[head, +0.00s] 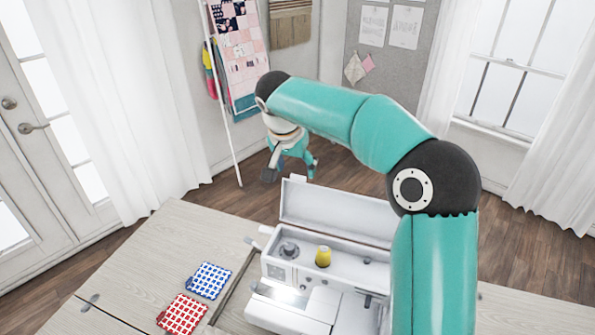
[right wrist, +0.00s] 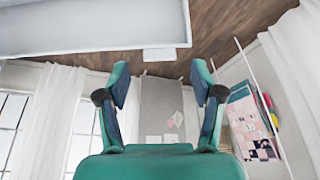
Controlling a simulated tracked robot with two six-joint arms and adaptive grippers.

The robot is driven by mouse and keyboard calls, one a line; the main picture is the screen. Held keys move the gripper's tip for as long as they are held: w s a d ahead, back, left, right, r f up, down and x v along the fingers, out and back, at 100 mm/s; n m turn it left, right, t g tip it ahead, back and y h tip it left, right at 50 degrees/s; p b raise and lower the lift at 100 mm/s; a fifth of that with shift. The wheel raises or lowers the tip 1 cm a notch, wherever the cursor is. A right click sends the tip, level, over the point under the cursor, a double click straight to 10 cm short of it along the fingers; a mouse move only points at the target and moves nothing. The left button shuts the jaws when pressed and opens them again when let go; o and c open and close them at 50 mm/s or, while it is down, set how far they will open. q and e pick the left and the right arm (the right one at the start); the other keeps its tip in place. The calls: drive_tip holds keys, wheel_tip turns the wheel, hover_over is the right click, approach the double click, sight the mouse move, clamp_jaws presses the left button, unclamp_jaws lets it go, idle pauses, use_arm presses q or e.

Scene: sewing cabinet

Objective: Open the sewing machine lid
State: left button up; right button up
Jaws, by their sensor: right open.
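The white sewing machine (head: 285,312) is set in the wooden table, partly hidden by my right arm. Its lid (head: 330,215) stands raised along the back edge of the top compartment, with a small tab (head: 298,178) on its upper edge. A yellow thread spool (head: 323,257) stands in the open compartment. My right gripper (head: 291,170) is open and empty, just behind and above the lid's upper left. In the right wrist view its spread fingers (right wrist: 160,82) hold nothing, and a pale panel, apparently the lid (right wrist: 80,28), crosses the upper left. My left gripper is not in view.
A blue checked cloth (head: 209,280) and a red checked cloth (head: 182,313) lie on the wooden table (head: 150,262) left of the machine. Open floor lies behind the table. A quilt display (head: 238,50) stands near the far wall.

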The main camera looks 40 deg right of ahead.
sight(297, 177)
drive_tip(key=shift+x, duration=1.55)
drive_tip(key=shift+w, duration=0.1)
drive_tip(key=shift+a, duration=0.1)
clamp_jaws()
